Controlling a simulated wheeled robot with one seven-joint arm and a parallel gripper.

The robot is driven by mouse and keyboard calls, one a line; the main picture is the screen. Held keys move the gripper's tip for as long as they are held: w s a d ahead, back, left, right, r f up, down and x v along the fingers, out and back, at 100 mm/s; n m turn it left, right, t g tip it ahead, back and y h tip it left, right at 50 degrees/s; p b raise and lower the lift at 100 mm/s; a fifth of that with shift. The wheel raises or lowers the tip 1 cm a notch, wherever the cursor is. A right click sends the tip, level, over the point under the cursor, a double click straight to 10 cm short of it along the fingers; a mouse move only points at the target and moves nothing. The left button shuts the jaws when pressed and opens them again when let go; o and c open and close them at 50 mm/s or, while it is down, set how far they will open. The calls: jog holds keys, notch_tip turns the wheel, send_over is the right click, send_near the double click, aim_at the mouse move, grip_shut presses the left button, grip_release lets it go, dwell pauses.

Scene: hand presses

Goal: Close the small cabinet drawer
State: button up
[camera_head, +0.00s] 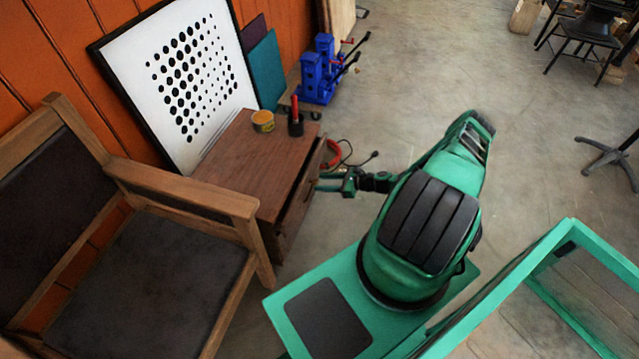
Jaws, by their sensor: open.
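The small wooden cabinet (229,157) stands against the orange wall, left of my arm. Its drawer (301,197) is on the side that faces my arm, and its front stands out a little from the cabinet body. My gripper (322,181) is open at the drawer front, close to its upper part. I cannot tell whether the fingers touch the drawer. The inside of the drawer is mostly hidden from this angle.
A yellow tin (263,121) and a dark holder with a red item (295,120) stand on the cabinet. A wooden armchair (135,270) stands close in front at left. Blue hand presses (318,72) stand behind.

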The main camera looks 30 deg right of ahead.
jog(key=shift+x, duration=1.15)
